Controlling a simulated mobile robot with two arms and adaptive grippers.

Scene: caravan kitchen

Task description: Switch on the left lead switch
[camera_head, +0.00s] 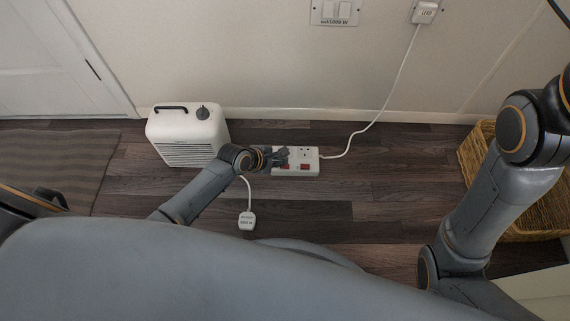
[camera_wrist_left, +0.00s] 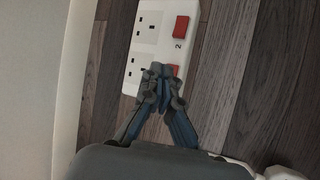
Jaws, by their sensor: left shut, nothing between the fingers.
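A white extension lead (camera_head: 311,158) with two sockets and two red switches lies on the floor by the wall; it also shows in the left wrist view (camera_wrist_left: 143,60). The right red switch (camera_head: 307,166), by the number 2, is clear in the wrist view (camera_wrist_left: 181,26). The left red switch (camera_wrist_left: 172,69) is partly hidden behind my fingertips. My left gripper (camera_head: 283,156) is shut and empty, its tips (camera_wrist_left: 161,75) over the lead's left end, at or just above that switch. I cannot tell whether they touch. My right arm shows at the right; its gripper is out of view.
A white heater (camera_head: 187,135) stands left of the lead. Its plug (camera_head: 246,220) lies loose on the floor. The lead's cable (camera_head: 376,117) runs up to a wall plug (camera_head: 425,12). A wicker basket (camera_head: 478,150) stands right. Floor between lead and basket is clear.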

